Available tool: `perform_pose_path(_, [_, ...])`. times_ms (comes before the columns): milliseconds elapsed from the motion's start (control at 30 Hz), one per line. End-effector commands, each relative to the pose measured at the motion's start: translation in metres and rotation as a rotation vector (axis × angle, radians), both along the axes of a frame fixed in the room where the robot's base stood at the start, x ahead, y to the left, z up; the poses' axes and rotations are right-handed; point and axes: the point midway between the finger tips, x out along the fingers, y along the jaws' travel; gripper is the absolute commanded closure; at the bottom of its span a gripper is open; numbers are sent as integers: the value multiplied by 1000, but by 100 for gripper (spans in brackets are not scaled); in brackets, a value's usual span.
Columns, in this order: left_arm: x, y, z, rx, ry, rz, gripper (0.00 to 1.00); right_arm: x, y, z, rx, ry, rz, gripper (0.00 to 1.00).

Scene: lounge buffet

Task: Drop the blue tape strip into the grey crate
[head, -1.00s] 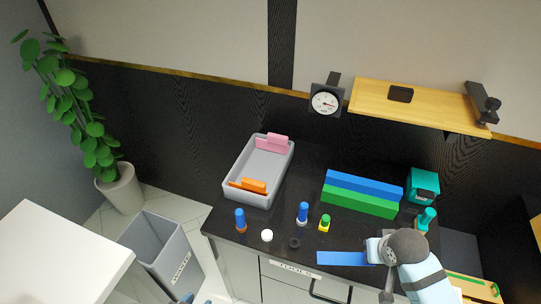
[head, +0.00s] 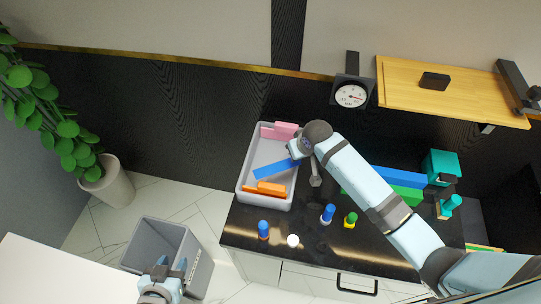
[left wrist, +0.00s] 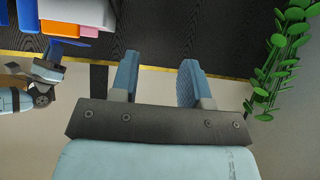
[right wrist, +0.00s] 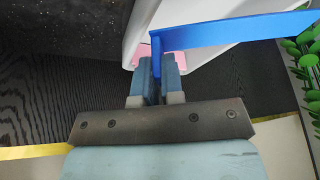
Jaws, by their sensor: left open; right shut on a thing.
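The blue tape strip (head: 275,169) is held at one end by my right gripper (head: 294,150), above the grey crate (head: 244,186) on the dark counter. In the right wrist view the strip (right wrist: 235,30) sticks out to the right from between the closed fingers (right wrist: 157,72), over the pale crate wall (right wrist: 198,58). A pink piece (head: 279,131) and an orange piece (head: 271,188) are in the crate. My left gripper (head: 163,268) is low over the floor side, open and empty in the left wrist view (left wrist: 158,78).
A grey bin (head: 147,235) stands on the floor left of the counter. My right arm partly hides the blue and green blocks (head: 405,194).

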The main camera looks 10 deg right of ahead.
Motion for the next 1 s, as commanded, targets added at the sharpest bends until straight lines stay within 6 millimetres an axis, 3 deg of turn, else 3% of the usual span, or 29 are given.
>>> perform_pose_path(100, [-2,-2,11,-10,7,12,57,36,7,10,-11,-3,41,100])
perform_pose_path(300, [-6,-2,9,-14,23,22,57,63,12,11,-18,-7,74,100])
perform_pose_path(467, [-7,0,3,-10,25,22,57,66,13,3,-18,-6,79,100])
perform_pose_path(733, [-4,1,-6,8,3,-2,57,65,12,-26,-19,-6,77,100])
perform_pose_path(1000, [-1,-1,-28,10,-3,-20,57,65,12,-50,-18,-8,77,100])
